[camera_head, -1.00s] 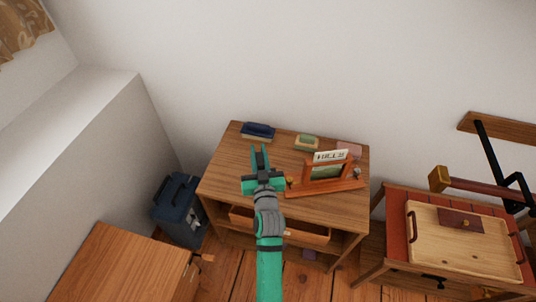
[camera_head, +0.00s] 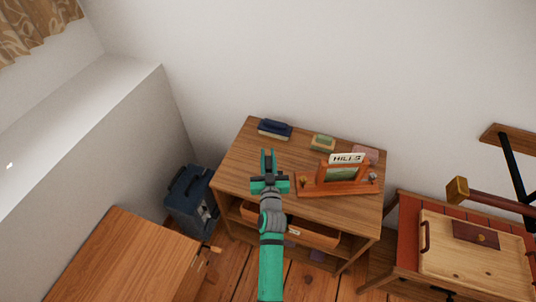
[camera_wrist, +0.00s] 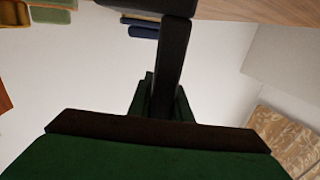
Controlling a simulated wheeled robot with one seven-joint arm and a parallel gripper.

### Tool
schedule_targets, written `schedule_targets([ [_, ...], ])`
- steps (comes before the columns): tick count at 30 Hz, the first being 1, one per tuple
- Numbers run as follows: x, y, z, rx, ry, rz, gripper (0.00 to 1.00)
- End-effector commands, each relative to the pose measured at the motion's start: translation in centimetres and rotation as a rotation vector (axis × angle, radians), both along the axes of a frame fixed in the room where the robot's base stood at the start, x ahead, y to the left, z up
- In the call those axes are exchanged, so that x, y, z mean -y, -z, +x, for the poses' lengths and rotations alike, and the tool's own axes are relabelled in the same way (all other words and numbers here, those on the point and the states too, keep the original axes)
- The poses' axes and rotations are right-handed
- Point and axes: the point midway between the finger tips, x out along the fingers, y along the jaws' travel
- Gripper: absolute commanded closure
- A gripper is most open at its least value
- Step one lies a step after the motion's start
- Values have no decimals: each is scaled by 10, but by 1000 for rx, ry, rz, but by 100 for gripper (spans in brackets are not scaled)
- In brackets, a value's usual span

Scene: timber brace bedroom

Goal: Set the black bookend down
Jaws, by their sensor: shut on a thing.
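My gripper (camera_head: 269,156) is above the left half of the wooden table in the head view, with its green fingers pointing to the back wall. In the wrist view it is shut on the black bookend (camera_wrist: 172,65), a dark upright bar with a wider dark part at the top of the picture. The bookend is gripped between the green fingers. In the head view it is too small and hidden to make out clearly. The table top (camera_head: 237,172) lies beneath; I cannot tell whether the bookend touches it.
A dark blue book stack (camera_head: 275,130) lies at the table's back left, a green and tan block (camera_head: 322,143) at the back middle. Bare table lies around my gripper's left. A blue bin (camera_head: 190,200) stands on the floor.

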Motion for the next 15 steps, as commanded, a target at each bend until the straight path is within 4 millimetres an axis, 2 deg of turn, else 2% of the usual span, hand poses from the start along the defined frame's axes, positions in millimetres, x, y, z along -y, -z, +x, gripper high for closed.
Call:
schedule_targets([
  [7,0,-1,1,6,0,-1,100],
  [8,-1,2,0,-1,-1,0,77],
  [9,0,2,0,0,-1,0,68],
  [10,0,2,0,0,-1,0,63],
  [15,0,2,0,0,-1,0,63],
])
